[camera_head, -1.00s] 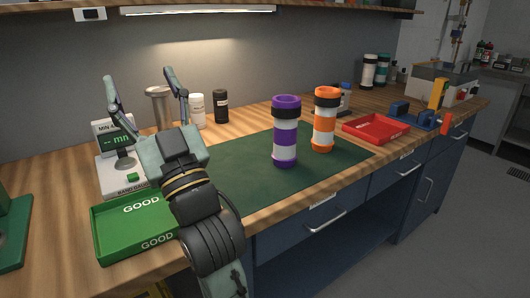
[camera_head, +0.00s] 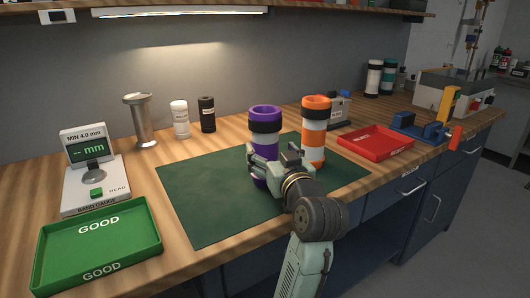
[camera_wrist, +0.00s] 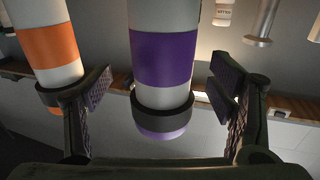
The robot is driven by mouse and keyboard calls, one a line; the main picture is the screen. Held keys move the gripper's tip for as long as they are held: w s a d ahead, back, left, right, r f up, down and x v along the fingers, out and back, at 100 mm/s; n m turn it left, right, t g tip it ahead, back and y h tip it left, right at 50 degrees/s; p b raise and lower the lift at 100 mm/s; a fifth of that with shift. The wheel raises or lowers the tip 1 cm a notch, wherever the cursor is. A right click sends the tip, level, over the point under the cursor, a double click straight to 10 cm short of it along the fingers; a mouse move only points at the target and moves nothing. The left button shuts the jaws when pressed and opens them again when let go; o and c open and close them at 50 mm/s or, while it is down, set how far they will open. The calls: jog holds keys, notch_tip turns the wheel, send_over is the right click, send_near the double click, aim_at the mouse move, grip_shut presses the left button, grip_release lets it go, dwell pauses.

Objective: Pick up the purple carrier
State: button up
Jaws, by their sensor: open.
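The purple carrier (camera_head: 264,124) stands upright on the green mat (camera_head: 200,205), with purple ends and a black ring near the top. In the head view my gripper (camera_head: 268,165) is at its lower half and hides part of it. In the wrist view the purple carrier (camera_wrist: 163,60) is between the two open fingers of my gripper (camera_wrist: 165,100), with gaps on both sides. The orange carrier (camera_head: 315,130) stands just right of it; in the wrist view the orange carrier (camera_wrist: 50,45) is close beside the left finger.
A green GOOD tray (camera_head: 98,245) and a band gauge (camera_head: 93,180) are at the left. A red tray (camera_head: 376,143) lies to the right. A metal cylinder (camera_head: 141,120), a white bottle (camera_head: 180,120) and a black bottle (camera_head: 208,115) stand behind. The left mat is clear.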

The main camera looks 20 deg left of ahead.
aim_at(269, 149)
jog(key=p+x, duration=0.1)
jog(key=x, duration=0.3)
jog(key=shift+s+a, duration=0.15)
jog(key=shift+a, duration=0.05)
jog(key=shift+w+a, duration=0.15)
jog(key=shift+w, duration=0.2)
jog(key=c, duration=1.4)
